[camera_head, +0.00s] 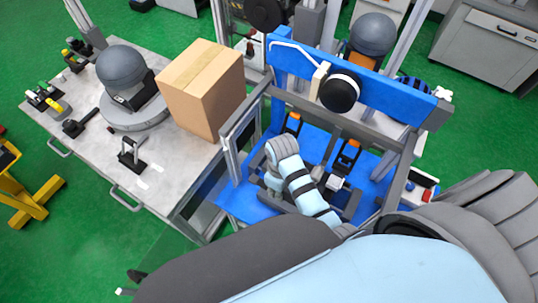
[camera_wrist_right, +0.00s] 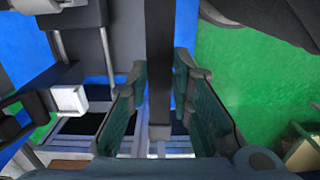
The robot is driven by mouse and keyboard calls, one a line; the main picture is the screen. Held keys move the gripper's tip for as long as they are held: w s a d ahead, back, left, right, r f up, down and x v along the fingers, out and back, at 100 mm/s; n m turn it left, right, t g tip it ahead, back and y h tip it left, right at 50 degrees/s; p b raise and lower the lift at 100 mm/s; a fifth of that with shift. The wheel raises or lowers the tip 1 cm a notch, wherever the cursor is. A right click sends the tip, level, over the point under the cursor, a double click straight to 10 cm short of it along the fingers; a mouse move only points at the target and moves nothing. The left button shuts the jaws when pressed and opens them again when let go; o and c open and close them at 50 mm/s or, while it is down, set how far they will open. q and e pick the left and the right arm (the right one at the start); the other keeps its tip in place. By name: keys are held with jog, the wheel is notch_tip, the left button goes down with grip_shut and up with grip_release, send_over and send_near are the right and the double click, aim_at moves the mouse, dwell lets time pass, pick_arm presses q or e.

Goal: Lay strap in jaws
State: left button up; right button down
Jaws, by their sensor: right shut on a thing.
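In the right wrist view, my right gripper (camera_wrist_right: 161,72) has its two green-padded fingers on either side of a dark, narrow strap (camera_wrist_right: 159,50) and is shut on it. The strap runs straight up the picture between the fingers. In the head view, my right arm reaches into the blue frame, and its gripper is hard to make out behind the arm's own links. Two black and orange clamps, which look like the jaws, sit on the blue base: one farther left (camera_head: 293,123), one nearer right (camera_head: 348,157). I cannot tell whether the strap touches either. My left gripper is not seen.
The frame has a blue crossbeam (camera_head: 385,91) with a black round part (camera_head: 339,92) on it. On the left, a grey table (camera_head: 170,165) holds a cardboard box (camera_head: 201,88), a grey dome (camera_head: 121,67) and small tools. Green floor lies around.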

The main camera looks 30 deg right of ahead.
jog(key=shift+d, duration=0.25)
jog(key=shift+s+d+r, duration=0.1)
jog(key=shift+d, duration=0.15)
pick_arm(q)
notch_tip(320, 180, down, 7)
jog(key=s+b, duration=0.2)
jog(key=b, duration=0.5)
pick_arm(e)
jog(key=w+d+f, duration=0.4)
jog(key=w+d, duration=0.3)
jog(key=d, duration=0.5)
jog(key=shift+w+f, duration=0.2)
jog(key=shift+w, duration=0.1)
